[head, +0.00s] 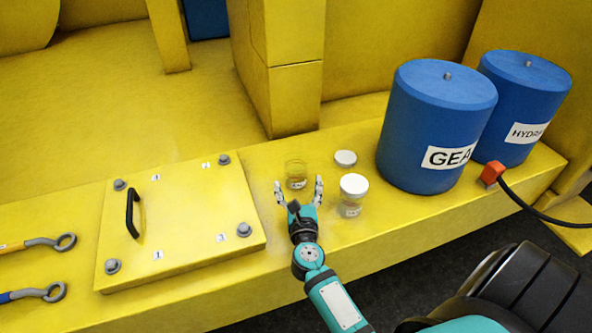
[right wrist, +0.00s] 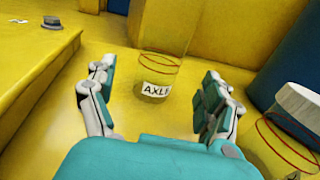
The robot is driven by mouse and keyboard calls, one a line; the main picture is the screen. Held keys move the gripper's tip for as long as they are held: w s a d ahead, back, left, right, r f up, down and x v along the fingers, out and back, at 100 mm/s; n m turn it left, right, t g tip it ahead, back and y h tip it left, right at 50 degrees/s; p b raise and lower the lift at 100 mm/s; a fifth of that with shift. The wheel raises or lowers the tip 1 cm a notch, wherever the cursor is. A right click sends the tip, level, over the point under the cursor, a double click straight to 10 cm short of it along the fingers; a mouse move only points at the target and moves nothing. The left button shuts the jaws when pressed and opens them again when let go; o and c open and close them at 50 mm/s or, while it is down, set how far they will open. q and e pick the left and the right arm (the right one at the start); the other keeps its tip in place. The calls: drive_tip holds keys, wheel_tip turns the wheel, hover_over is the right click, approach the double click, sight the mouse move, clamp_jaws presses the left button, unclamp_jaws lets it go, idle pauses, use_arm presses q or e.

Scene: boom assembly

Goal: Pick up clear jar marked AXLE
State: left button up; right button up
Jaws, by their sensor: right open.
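The clear jar marked AXLE (head: 296,175) stands upright and without a lid on the yellow ledge. It also shows in the right wrist view (right wrist: 158,78), with its AXLE label facing me. My right gripper (head: 299,187) is open, its fingers pointing at the jar. In the right wrist view my right gripper (right wrist: 160,98) has one finger to each side of the jar's line, with the jar just beyond the fingertips. No contact shows. My left gripper is not in view.
A second clear jar with a white lid (head: 353,194) stands close right of the gripper. A loose white lid (head: 345,158) lies behind it. Blue drums (head: 437,125) stand further right. A bolted plate with a black handle (head: 180,218) is at left.

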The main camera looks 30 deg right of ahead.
sight(295, 161)
drive_tip(key=x, duration=0.7)
drive_tip(key=shift+w+d+r, duration=0.1)
drive_tip(key=shift+w, duration=0.1)
drive_tip(key=shift+s+r, duration=0.1)
drive_tip(key=shift+c, duration=1.3)
drive_tip(key=c, duration=1.1)
